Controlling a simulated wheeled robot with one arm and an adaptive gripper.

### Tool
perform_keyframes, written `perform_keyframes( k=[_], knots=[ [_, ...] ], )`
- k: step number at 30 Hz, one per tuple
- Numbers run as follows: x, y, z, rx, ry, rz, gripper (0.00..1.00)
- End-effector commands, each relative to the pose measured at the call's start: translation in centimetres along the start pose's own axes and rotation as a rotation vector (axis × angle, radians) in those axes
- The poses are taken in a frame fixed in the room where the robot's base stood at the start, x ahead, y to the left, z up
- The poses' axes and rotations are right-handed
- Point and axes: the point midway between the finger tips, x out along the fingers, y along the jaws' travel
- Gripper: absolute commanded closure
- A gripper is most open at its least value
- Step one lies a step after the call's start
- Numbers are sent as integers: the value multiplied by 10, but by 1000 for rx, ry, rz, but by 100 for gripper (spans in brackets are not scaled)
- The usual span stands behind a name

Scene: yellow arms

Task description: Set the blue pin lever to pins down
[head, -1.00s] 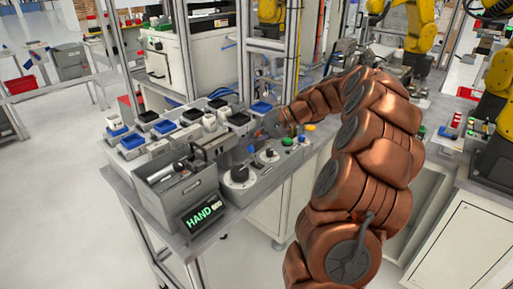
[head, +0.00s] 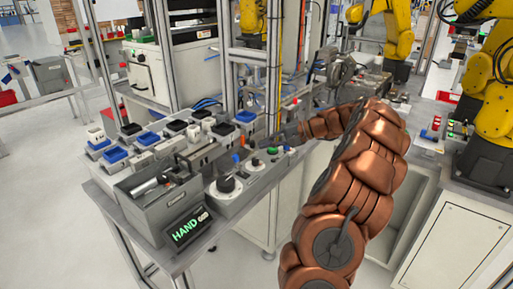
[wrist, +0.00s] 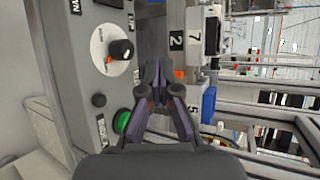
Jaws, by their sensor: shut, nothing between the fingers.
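The control panel (head: 246,176) with round black knobs stands at the front right of the bench.
A green button (wrist: 122,121) lies close to my fingers, and a black knob (wrist: 121,49) beyond it. Blue and black trays (head: 148,138) fill the bench's left. A lit HAND display (head: 188,229) is at the front. Metal posts (head: 275,70) rise behind my gripper.

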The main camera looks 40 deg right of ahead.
Motion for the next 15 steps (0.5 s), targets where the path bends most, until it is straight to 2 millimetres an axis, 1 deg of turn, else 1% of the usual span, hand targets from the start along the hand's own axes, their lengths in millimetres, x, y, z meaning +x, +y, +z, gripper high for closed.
perform_keyframes(
  k=[15],
  knots=[
    [88,-1,2,3,-5,2,100]
  ],
)
